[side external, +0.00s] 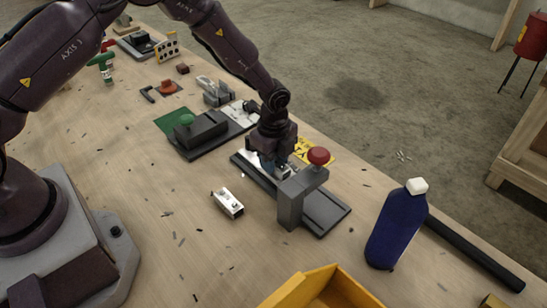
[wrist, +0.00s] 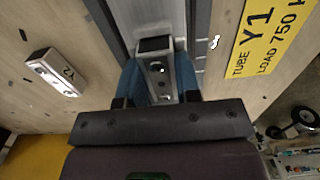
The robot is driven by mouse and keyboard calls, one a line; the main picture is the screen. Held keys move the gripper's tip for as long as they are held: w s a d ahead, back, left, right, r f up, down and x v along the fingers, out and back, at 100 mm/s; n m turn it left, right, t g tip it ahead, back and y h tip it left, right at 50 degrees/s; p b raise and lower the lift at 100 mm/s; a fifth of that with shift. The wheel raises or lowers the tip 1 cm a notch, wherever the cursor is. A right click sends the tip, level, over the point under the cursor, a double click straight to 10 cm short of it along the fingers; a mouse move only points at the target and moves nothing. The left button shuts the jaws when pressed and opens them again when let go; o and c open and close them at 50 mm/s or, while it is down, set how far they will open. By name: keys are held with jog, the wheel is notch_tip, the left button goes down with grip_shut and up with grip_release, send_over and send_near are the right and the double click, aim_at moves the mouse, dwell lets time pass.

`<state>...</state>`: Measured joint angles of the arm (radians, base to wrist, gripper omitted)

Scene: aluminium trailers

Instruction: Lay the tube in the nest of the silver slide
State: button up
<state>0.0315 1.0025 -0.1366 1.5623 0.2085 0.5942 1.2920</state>
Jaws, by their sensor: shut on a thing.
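My gripper (wrist: 158,82) has its two blue fingers shut on a short silver tube (wrist: 158,69) with holes in its face. In the side external view my gripper (side external: 275,166) is low over the fixture, left of the grey block with the red knob. The silver slide (wrist: 143,18) appears as a bright metal channel beyond the tube in the wrist view. A dark end face shows at the tube's far end. The fingers and wrist hide much of the slide, so I cannot tell whether the tube touches the nest.
A similar silver piece (side external: 228,203) lies loose on the table. The grey clamp block (side external: 291,203) with its red knob (side external: 318,156) stands close right of my gripper. A blue bottle (side external: 397,225), a black bar (side external: 473,254) and a yellow bin (side external: 300,289) are further right.

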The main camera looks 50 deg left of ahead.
jog(key=shift+a+f, duration=0.2)
jog(key=shift+f, duration=0.4)
jog(key=o, duration=0.9)
jog(key=shift+c, duration=0.2)
jog(key=shift+o, duration=0.7)
notch_tip(320, 180, up, 14)
jog(key=shift+f, duration=0.15)
jog(key=s+a+r+n+t, duration=0.1)
jog(key=s+a+r+n, duration=0.1)
jog(key=s+r+n, duration=0.45)
jog(key=s+a+r+n+t, duration=0.2)
jog(key=s+r, duration=0.2)
jog(key=r, duration=0.6)
jog(key=s+r+n+t, duration=0.1)
jog(key=s+n, duration=0.3)
jog(key=s, duration=0.3)
jog(key=s+a+r+n+t, duration=0.1)
jog(key=s+r+n, duration=0.1)
jog(key=s+n, duration=0.3)
jog(key=s, duration=0.3)
jog(key=shift+a+r+t, duration=0.25)
jog(key=shift+r+t, duration=0.05)
jog(key=shift+n, duration=0.25)
